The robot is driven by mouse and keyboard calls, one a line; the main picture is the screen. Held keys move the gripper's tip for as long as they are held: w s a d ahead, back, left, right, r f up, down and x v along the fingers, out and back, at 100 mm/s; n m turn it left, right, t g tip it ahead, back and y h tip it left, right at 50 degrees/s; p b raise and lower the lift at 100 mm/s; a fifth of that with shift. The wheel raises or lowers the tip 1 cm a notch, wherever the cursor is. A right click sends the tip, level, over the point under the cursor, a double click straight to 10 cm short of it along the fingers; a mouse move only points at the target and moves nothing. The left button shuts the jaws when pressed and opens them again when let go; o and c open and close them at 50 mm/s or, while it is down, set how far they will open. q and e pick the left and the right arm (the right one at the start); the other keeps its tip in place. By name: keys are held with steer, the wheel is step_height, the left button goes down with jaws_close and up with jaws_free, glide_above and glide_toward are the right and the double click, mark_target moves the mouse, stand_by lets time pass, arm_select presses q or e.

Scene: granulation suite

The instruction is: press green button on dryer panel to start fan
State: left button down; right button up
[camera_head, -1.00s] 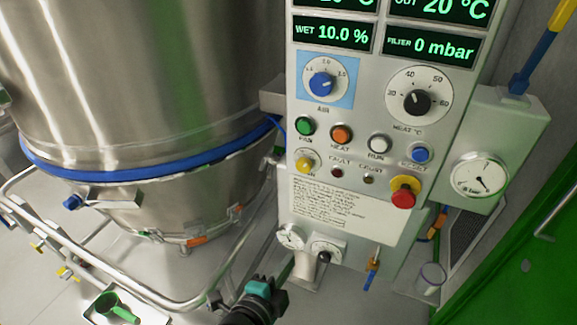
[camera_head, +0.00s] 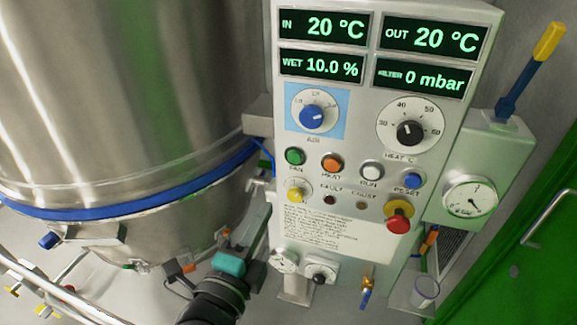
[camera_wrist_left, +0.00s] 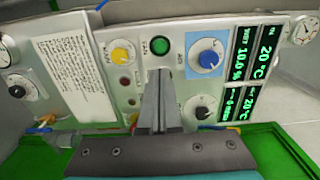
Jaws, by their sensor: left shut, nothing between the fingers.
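The dryer panel (camera_head: 360,110) is light grey, with lit displays, dials and a row of round buttons. The green button (camera_head: 295,156), labelled FAN, is at the left end of that row, below the blue air knob. It also shows in the wrist view (camera_wrist_left: 159,48), just beyond my fingertips. My left gripper (camera_head: 263,203) is shut and empty, below and left of the green button. In the wrist view its fingers (camera_wrist_left: 158,76) point at the button. A gap seems to remain, though touch cannot be judged surely. My right gripper is out of view.
An orange button (camera_head: 333,163) is right of the green one, and a yellow knob (camera_head: 297,190) is just below it. A red emergency knob (camera_head: 398,221) is lower right. The large steel vessel (camera_head: 120,90) stands close on the left.

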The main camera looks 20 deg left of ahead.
mark_target(293, 156)
arm_select(q)
steer(key=w, duration=0.4)
steer(key=w+p, duration=0.1)
steer(key=w, duration=0.4)
steer(key=w+p, duration=0.1)
steer(key=w, duration=0.4)
steer(key=shift+d, duration=0.25)
steer(key=shift+w, duration=0.45)
steer(key=shift+w+r, duration=0.1)
steer(key=shift+r, duration=0.2)
